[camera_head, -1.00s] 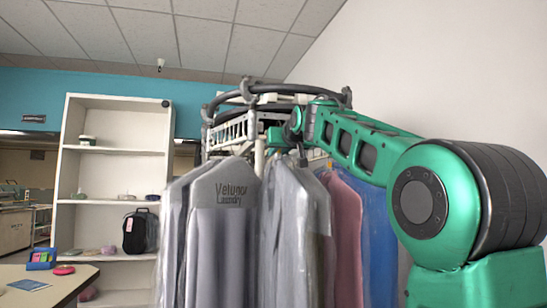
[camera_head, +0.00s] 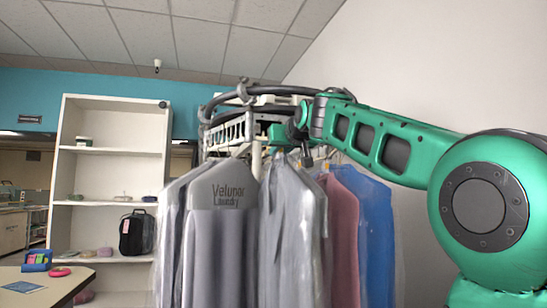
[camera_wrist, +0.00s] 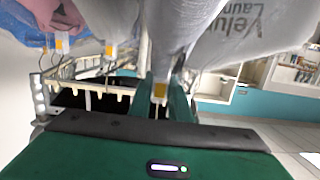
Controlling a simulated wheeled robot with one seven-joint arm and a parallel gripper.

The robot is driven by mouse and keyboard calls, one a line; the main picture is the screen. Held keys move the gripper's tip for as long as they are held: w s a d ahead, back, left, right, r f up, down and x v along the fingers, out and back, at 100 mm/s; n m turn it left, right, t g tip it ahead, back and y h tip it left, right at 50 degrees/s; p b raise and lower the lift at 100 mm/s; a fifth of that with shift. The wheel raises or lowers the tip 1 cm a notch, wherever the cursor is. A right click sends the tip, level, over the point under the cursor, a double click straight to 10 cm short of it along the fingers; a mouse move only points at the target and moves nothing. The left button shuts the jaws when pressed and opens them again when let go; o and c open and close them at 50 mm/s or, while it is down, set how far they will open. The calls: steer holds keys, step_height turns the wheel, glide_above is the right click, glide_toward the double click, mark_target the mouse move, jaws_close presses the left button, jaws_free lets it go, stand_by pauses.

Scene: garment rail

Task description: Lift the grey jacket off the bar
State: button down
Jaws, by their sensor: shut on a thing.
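The grey jacket (camera_head: 290,235) hangs under a clear cover in the middle of the row, just right of a grey bag printed with "Velunor Laundry" (camera_head: 222,235). My gripper (camera_wrist: 163,98) is shut at the top of the jacket, around its hanger neck by a yellow tag. The jacket (camera_wrist: 165,35) fills the upper middle of the wrist view. In the head view my gripper is mostly hidden behind the rail parts and my wrist. Whether the hanger hook is clear of the bar cannot be told.
The dark curved rail (camera_head: 270,92) and a white slotted rack (camera_head: 232,130) stand close around my gripper. A pink garment (camera_head: 343,235) and a blue garment (camera_head: 376,240) hang close on the right. A white shelf (camera_head: 110,150) stands at the left, beside a table (camera_head: 45,285).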

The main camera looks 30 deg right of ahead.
steer(key=f+v, duration=0.1)
steer(key=v, duration=1)
steer(key=f+v, duration=0.2)
steer(key=v, duration=0.9)
steer(key=shift+s+a+f, duration=0.15)
steer(key=shift+s+a, duration=0.1)
steer(key=shift+s, duration=0.35)
stand_by(0.4)
